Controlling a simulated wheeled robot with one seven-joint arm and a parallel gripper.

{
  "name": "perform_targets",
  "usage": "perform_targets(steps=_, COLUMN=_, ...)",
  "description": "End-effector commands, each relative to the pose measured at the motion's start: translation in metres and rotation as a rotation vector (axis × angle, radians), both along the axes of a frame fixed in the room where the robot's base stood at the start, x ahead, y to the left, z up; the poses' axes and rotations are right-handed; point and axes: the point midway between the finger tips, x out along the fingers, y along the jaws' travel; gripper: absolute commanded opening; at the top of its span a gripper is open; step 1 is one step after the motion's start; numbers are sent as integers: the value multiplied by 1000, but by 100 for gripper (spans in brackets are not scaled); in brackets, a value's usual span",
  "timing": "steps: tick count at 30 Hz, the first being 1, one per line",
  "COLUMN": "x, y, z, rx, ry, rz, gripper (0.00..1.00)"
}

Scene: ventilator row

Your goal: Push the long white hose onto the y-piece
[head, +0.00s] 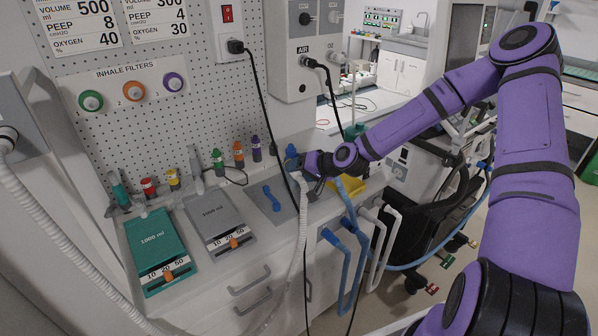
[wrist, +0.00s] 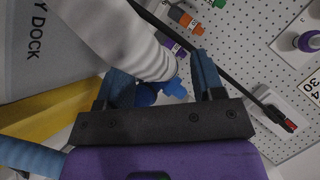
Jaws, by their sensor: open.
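My gripper (head: 300,163) is open above the right end of the counter. In the wrist view, its two blue fingers (wrist: 162,78) stand apart on either side of the long white hose's end. The ribbed white hose (head: 302,215) rises along the counter front to the gripper; it also shows in the wrist view (wrist: 125,35). A blue piece, apparently the y-piece (wrist: 175,88), shows between the fingers at the hose's end, partly hidden. I cannot tell whether the hose is seated on it. Another blue connector (head: 271,198) lies on a grey pad.
A yellow tray (head: 351,188) sits just right of the gripper. Blue and white hoses hang on the counter's right side. A black cable (head: 268,105) hangs in front of the pegboard. Green and grey test lungs (head: 158,242) lie at left, with coloured vials behind.

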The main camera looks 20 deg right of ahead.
Motion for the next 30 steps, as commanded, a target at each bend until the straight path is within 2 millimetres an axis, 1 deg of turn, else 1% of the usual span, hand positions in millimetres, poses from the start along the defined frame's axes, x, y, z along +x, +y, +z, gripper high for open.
perform_targets(steps=5, x=-14, y=-14, z=12, rx=-1, ry=-1, rz=-4, gripper=62)
perform_targets(steps=16, x=-53, y=-46, z=42, rx=-1, ry=-1, rz=-4, gripper=62)
perform_targets(steps=22, x=-64, y=-55, z=51, rx=-1, ry=-1, rz=-2, gripper=62)
perform_targets(steps=30, x=-68, y=-57, z=54, rx=-2, ry=-1, rz=1, gripper=62)
